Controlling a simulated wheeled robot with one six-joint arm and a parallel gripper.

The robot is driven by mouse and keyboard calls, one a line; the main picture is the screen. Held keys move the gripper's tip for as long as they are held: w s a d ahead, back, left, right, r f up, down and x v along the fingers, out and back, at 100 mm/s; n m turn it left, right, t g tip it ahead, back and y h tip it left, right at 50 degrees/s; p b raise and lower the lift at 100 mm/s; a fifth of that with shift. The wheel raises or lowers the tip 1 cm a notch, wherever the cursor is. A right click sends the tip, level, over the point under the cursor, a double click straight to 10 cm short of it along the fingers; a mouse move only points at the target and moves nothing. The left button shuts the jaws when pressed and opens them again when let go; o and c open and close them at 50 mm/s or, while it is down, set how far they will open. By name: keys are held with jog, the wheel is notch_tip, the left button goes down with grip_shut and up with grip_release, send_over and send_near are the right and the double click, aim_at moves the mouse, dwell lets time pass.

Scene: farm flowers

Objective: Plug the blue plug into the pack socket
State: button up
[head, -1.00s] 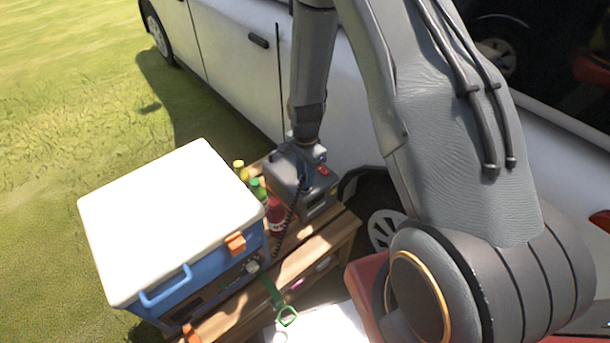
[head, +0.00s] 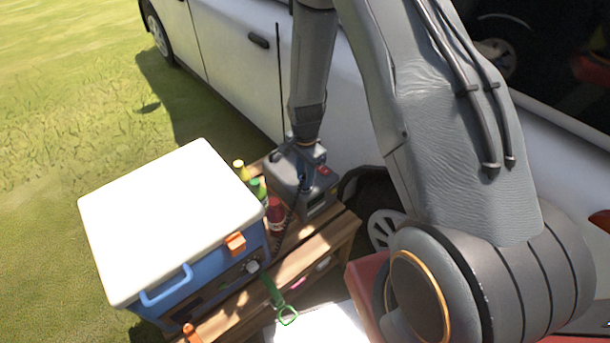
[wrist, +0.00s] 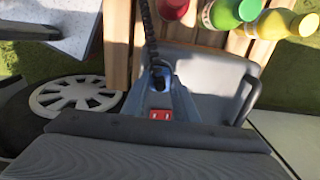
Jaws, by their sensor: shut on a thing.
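The grey pack (head: 318,201) stands on the wooden crate table beside the white car, and it also fills the middle of the wrist view (wrist: 205,72). A red socket (head: 324,170) shows on its top, and a red piece with two slots also shows in the wrist view (wrist: 160,115). My gripper (head: 304,172) is low over the pack's top, shut on the blue plug (wrist: 159,72). A dark coiled cable (wrist: 149,30) runs from the plug. The plug's tip is hidden, so I cannot tell whether it sits in a socket.
Green, yellow and red bottles (head: 258,188) stand close left of the pack. A blue cooler with a white lid (head: 170,215) is further left. The white car (head: 235,65) is close behind. A green-handled tool (head: 286,314) lies at the front.

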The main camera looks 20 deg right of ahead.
jog(key=shift+f, duration=0.5)
jog(key=o, duration=1)
jog(key=shift+o, duration=0.2)
jog(key=shift+r, duration=0.15)
jog(key=shift+r+b, duration=0.5)
jog(key=shift+r, duration=3.25)
jog(key=shift+r, duration=0.1)
jog(key=s+r+n, duration=1.3)
jog(key=s+r, duration=0.7)
jog(key=shift+a+n, duration=0.25)
jog(key=shift+n, duration=0.05)
